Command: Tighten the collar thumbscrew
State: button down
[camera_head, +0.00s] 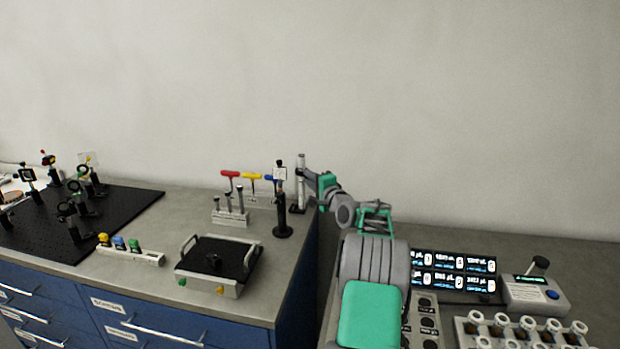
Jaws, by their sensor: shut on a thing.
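My gripper (306,173) is at the end of my arm, right beside a slim silver upright post (301,161) at the right end of the left bench. Its fingers are shut at the post's upper part, at what appears to be the collar thumbscrew. The thumbscrew and collar are too small and too covered by the fingers to make out. The post stands upright on a small dark foot.
T-handled drivers (230,174), a rack of pins (230,215) and a black-topped tray (188,283) are further left.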

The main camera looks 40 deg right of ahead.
jog(key=shift+m+p, duration=1.7)
jog(key=shift+m, duration=2.9)
jog(key=c, duration=1.4)
grip_release()
jog(key=shift+s, duration=0.1)
jog(key=b+v, duration=0.2)
jog(key=v, duration=0.5)
jog(key=shift+s, duration=0.35)
jog(key=shift+f, duration=0.1)
